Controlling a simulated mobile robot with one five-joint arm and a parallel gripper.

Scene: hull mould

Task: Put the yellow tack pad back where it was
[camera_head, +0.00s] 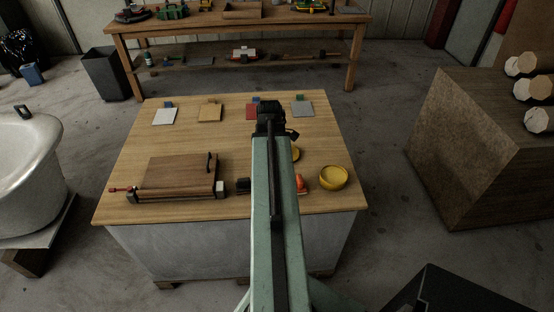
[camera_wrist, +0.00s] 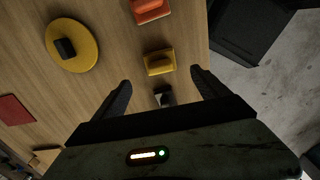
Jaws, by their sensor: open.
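Two yellow pads lie on the wooden table, and I cannot tell which is the tack pad. One is a round yellow disc (camera_wrist: 87,33) with a dark knob, at upper left in the wrist view. The other is a small rectangular yellow pad (camera_wrist: 150,71) with a raised grip, at upper middle. My gripper (camera_wrist: 161,77) is open, its fingers apart, with the small yellow pad and a small dark-and-white piece (camera_wrist: 163,97) showing between them in view. I see no contact. In the head view my arm hides most of this area.
An orange block (camera_wrist: 150,14) lies beyond the small pad. A red square (camera_wrist: 15,110) is at left. A yellow round dish (camera_head: 333,184) stands at the table's right side. A wooden board (camera_head: 178,175) fills the left front. White (camera_head: 164,117), tan (camera_head: 209,114) and grey (camera_head: 302,109) squares lie behind.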

